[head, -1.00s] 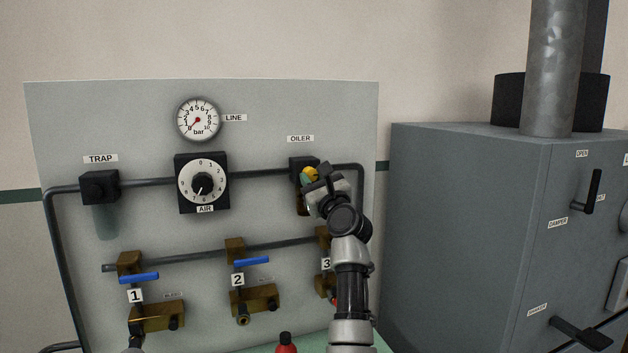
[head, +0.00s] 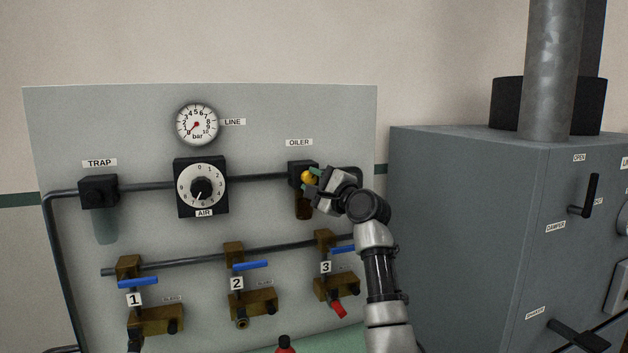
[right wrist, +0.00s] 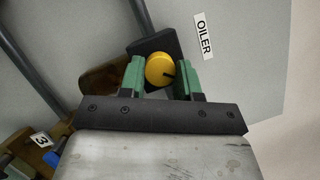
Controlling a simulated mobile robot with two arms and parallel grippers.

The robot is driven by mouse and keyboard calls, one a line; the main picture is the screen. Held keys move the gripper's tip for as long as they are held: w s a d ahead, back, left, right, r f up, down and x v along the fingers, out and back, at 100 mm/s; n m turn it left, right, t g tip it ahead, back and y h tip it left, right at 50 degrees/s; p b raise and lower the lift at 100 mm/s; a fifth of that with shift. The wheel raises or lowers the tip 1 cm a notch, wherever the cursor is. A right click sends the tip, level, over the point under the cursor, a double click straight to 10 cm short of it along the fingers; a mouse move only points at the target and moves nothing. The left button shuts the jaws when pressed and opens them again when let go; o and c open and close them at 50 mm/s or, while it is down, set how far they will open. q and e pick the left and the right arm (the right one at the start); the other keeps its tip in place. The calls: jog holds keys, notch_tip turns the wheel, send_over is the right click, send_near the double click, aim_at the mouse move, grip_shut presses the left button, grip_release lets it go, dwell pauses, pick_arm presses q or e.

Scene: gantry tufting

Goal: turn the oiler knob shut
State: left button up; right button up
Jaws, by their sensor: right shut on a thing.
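The oiler (head: 302,170) is a black block on the pipe under the OILER label, with a brown bowl (head: 303,207) below it. Its yellow knob (head: 307,177) sits on the block's front. My right gripper (head: 312,178) reaches it from the right and is shut on the knob. In the right wrist view the yellow knob (right wrist: 160,69) lies between the green fingers of the gripper (right wrist: 160,76), and a dark mark shows on the knob's face near the right finger. My left gripper is not clearly in view; a dark part shows at the bottom left edge.
The grey panel carries a LINE gauge (head: 197,124), an AIR dial (head: 201,187), a trap (head: 98,191) and blue-handled valves numbered 1 to 3. A grey cabinet (head: 460,230) with black handles stands at the right.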

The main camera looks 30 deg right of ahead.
jog(key=n+p, duration=0.1)
jog(key=n+g, duration=0.1)
jog(key=n, duration=0.1)
jog(key=n+g+p, duration=0.1)
jog(key=n, duration=0.1)
jog(key=shift+r+p, duration=0.25)
jog(key=shift+p, duration=0.05)
jog(key=shift+n+g+p, duration=0.5)
jog(key=shift+n+p, duration=0.15)
jog(key=shift+n, duration=0.65)
jog(key=shift+f, duration=0.1)
jog(key=o, duration=0.9)
jog(key=shift+o, duration=0.2)
jog(key=s+d+r+b, duration=0.1)
jog(key=s+b, duration=0.3)
jog(key=s, duration=0.6)
jog(key=shift+s+d, duration=0.25)
jog(key=shift+s, duration=0.05)
